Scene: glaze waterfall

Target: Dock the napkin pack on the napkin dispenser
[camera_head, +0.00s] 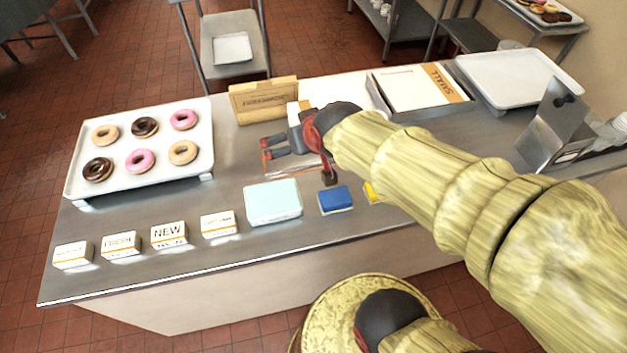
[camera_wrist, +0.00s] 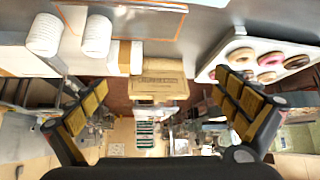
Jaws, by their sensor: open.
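My gripper (camera_head: 267,148) is open and empty above the middle of the counter, its fingers pointing left in the head view. Both fingers also show spread in the wrist view (camera_wrist: 158,90). I cannot tell for sure which thing is the napkin pack; a small white block with a tan band (camera_head: 294,108) stands partly behind my gripper, and shows in the wrist view (camera_wrist: 125,57) beside the cardboard box. A slanted metal holder (camera_head: 550,125) at the right may be the napkin dispenser. An orange-edged flat thing (camera_head: 286,166) lies below my gripper, partly hidden.
A tray of donuts (camera_head: 203,160) stands at the left, with a cardboard box (camera_head: 263,99) behind. In front are several small white sign blocks (camera_head: 169,235), a pale blue slab (camera_head: 272,202) and a blue block (camera_head: 335,199). A white tray (camera_head: 515,75) sits back right.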

